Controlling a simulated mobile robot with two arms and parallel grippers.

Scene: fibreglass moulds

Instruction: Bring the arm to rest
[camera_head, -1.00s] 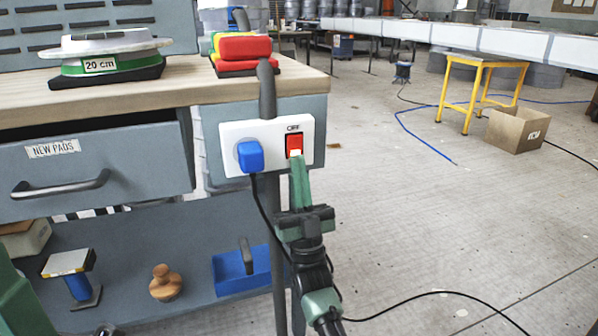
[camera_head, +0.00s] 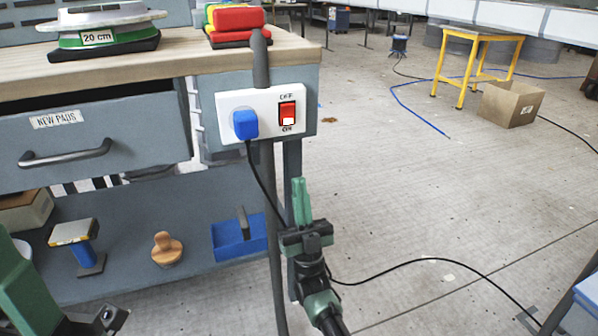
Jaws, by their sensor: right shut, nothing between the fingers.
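My right gripper (camera_head: 298,182) points upward with its green fingers together and nothing between them. It is below the white socket panel (camera_head: 221,104) on the workbench's end, clear of it in the picture. The panel carries a red rocker switch (camera_head: 287,108) with a white lower part, and a blue plug (camera_head: 245,124) with a black cable. My left arm shows only in part at the lower left; a dark piece at its end (camera_head: 112,318) is at the bottom edge, and its jaw state is unclear.
The workbench (camera_head: 180,66) stands at left with a drawer (camera_head: 95,140) and a lower shelf (camera_head: 190,262) holding a blue tray (camera_head: 238,240). A black cable (camera_head: 420,260) crosses the floor at right. A cardboard box (camera_head: 511,103) and yellow stand (camera_head: 468,65) are farther off, with open floor between.

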